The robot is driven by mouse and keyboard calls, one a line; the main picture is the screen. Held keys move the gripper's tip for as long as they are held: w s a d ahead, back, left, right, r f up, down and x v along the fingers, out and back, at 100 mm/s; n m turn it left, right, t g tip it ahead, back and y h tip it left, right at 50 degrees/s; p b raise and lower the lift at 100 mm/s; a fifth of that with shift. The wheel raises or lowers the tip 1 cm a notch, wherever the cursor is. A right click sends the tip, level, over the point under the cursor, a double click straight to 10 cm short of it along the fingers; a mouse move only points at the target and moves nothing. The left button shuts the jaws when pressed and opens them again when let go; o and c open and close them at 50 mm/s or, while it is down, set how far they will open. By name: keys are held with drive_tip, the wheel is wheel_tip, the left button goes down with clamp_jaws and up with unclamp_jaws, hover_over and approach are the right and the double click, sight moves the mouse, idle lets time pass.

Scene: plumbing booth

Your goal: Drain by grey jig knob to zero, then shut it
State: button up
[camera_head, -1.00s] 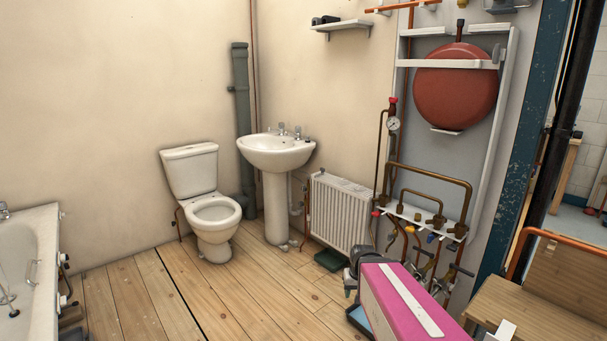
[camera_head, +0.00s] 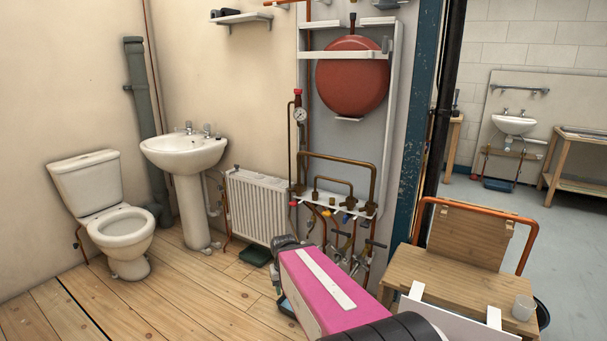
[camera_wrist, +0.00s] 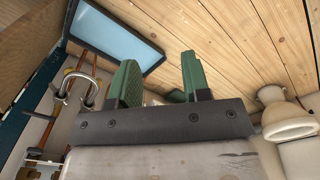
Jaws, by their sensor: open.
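The pipe jig (camera_head: 340,165) stands on the wall panel, with brown copper pipes and small coloured knobs along a white shelf. A round pressure gauge (camera_head: 300,115) sits at its upper left; its reading is too small to tell. Grey valves with bar handles (camera_head: 375,243) hang low under the shelf. I cannot tell for sure which part is the grey jig knob. My gripper (camera_wrist: 160,75) shows two green fingers in the wrist view, spread apart with nothing between them. In the head view my pink arm link hides the area below the jig, and my fingers are not clearly seen.
A red vessel (camera_head: 352,75) hangs above the jig. A radiator (camera_head: 258,207), basin (camera_head: 184,153) and toilet (camera_head: 118,220) stand left. A wooden bench (camera_head: 455,285) with a cup (camera_head: 522,307) is right. A blue tray (camera_wrist: 125,38) shows in the wrist view. Floor is free left.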

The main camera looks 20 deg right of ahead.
drive_tip(key=w+d+f+n+t+h, duration=0.1)
drive_tip(key=w+d+f+n+h, duration=0.35)
drive_tip(key=w+d, duration=0.45)
drive_tip(key=n+t+h, duration=0.9)
drive_tip(key=n+t, duration=0.2)
drive_tip(key=n, duration=1.1)
approach(308, 224)
drive_tip(key=x, duration=1)
drive_tip(key=shift+w+f, duration=0.15)
drive_tip(key=shift+m, duration=0.25)
drive_tip(key=c, duration=0.7)
